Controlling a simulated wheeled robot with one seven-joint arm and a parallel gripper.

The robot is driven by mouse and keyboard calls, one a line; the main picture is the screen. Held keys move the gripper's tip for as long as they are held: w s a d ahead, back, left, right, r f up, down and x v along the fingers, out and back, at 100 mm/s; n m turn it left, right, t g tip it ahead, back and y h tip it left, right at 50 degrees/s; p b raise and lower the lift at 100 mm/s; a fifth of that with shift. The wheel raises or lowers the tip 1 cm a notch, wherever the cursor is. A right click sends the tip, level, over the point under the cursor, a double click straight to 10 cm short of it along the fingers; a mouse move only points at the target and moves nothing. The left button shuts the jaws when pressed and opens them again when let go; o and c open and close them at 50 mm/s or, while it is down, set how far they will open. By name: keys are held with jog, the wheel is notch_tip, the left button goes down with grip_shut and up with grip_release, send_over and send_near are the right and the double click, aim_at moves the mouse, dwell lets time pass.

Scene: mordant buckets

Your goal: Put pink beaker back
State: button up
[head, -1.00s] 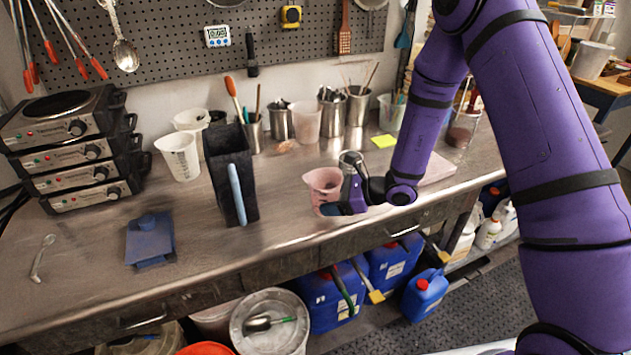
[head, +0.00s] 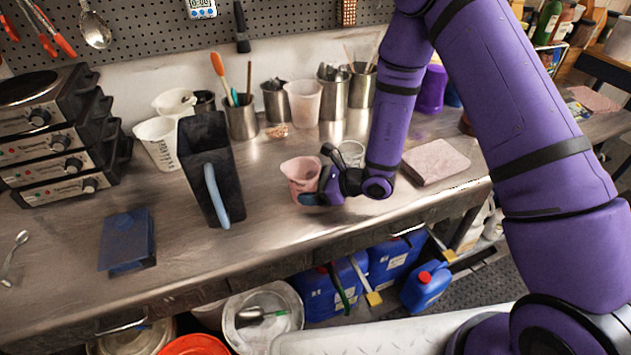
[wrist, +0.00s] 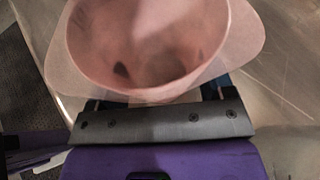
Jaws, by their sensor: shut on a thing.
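The pink beaker (head: 299,175) is upright at the middle of the metal bench, near its front edge in the head view. It also fills the top of the wrist view (wrist: 150,45), where I look down into its open mouth, which seems empty. My gripper (head: 312,198) is at the beaker's right and front side and is shut on it. In the wrist view the gripper (wrist: 158,98) meets the beaker's near wall, and the fingertips are mostly hidden. I cannot tell whether the beaker's base touches the bench.
A dark pitcher (head: 205,165) with a pale blue handle stands left of the beaker. White measuring beakers (head: 158,142) and metal tool cups (head: 241,118) stand behind. A clear glass (head: 351,153) is close behind my gripper. A pinkish slab (head: 435,161) lies right.

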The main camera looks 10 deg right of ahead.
jog(key=shift+f, duration=0.1)
jog(key=o, duration=1)
